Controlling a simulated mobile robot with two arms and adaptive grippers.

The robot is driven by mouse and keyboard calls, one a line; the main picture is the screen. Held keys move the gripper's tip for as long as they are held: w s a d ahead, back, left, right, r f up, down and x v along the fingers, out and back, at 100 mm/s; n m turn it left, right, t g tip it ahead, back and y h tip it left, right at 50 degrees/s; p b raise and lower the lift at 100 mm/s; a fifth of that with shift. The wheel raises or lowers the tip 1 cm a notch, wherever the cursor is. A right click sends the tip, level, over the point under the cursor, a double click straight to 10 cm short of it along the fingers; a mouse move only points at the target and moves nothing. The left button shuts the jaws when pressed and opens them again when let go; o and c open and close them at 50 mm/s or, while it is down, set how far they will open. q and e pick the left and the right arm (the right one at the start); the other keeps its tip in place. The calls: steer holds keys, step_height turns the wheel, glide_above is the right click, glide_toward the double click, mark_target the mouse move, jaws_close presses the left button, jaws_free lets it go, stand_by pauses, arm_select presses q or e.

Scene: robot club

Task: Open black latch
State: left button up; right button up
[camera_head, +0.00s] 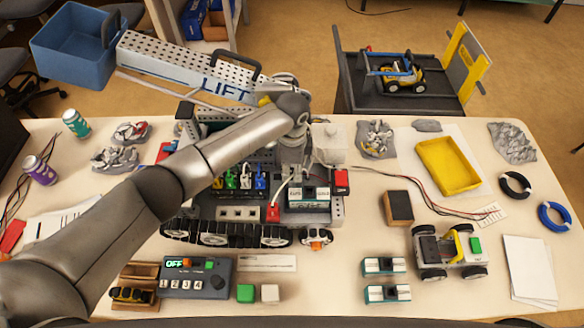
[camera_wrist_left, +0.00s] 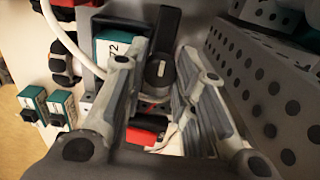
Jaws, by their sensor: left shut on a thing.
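My left gripper (camera_head: 293,165) reaches down over the back right part of the tracked robot (camera_head: 238,212) in the head view. In the left wrist view the black latch (camera_wrist_left: 167,32), a dark lever with a grey round pivot, lies between the fingertips of my left gripper (camera_wrist_left: 160,66). The fingers are closed in on it. The latch is beside a teal-and-white battery block marked 72 (camera_wrist_left: 110,52). In the head view my wrist and fingers hide the latch. My right gripper is in neither view.
A perforated LIFT beam (camera_head: 190,68) rises behind the robot at the left. A control box (camera_head: 195,277) stands in front. A small wheeled car (camera_head: 450,252), a yellow tray (camera_head: 447,166) and cables lie at the right. A perforated grey plate (camera_wrist_left: 262,85) runs close beside my fingers.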

mark_target(292, 172)
arm_select(q)
steer(key=o, duration=1.1)
steer(key=shift+c, duration=0.2)
steer(key=shift+r, duration=0.1)
step_height(292, 172, up, 12)
